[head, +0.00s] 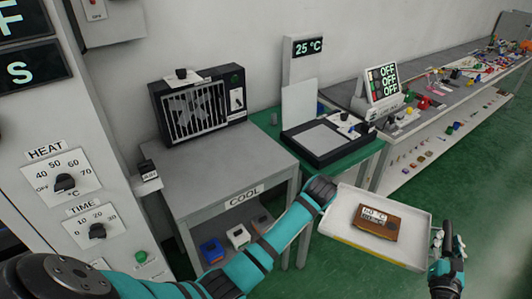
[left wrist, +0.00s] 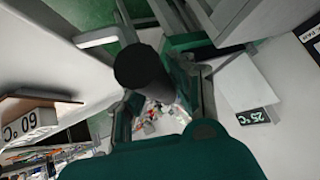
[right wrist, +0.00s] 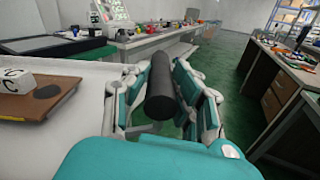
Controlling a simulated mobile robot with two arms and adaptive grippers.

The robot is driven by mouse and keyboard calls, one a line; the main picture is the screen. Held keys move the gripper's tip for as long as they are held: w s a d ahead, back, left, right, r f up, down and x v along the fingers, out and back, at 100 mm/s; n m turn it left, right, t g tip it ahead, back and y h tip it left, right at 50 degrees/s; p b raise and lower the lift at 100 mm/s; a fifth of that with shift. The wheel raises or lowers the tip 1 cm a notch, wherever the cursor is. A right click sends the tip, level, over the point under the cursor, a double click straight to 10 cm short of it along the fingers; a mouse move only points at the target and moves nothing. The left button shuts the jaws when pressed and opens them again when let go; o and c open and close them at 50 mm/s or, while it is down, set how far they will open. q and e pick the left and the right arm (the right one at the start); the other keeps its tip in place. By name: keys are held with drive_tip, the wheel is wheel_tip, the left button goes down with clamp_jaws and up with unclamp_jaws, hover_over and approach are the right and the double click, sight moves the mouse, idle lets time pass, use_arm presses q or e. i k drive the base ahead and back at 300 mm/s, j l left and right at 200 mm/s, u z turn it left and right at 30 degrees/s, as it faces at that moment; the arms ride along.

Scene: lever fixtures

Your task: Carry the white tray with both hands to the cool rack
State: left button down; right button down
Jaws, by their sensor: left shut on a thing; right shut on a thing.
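The white tray (head: 345,230) is held off the floor between my two grippers, to the right of the cool rack. A brown block (head: 376,222) with a small white label cube reading about 60 °C (head: 374,213) lies on it. The cool rack is the grey table (head: 215,165) with a COOL sign (head: 245,194). My left gripper (left wrist: 155,85) is shut on a dark handle at the tray's left end; the arm hides it in the head view. My right gripper (head: 447,245) is shut on the black handle (right wrist: 161,85) at the tray's right end.
A black fan unit (head: 200,105) stands at the back of the cool rack; the front of its top is bare. A green-topped bench (head: 360,160) with a black plate device (head: 325,140) stands beside it. A heat cabinet (head: 65,150) is at the left. Green floor is open at right.

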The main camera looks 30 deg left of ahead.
sight(224, 162)
drive_tip(key=i+z, duration=0.1)
drive_tip(key=i, duration=0.65)
drive_tip(key=i+u, duration=0.25)
drive_tip(key=u, duration=0.2)
drive_tip(key=i+u, duration=0.1)
drive_tip(key=u, duration=0.35)
drive_tip(key=l+u, duration=0.1)
drive_tip(key=u, duration=0.35)
drive_tip(key=i+l+u, duration=0.1)
drive_tip(key=u, duration=0.35)
drive_tip(key=l+u, duration=0.1)
drive_tip(key=u, duration=0.35)
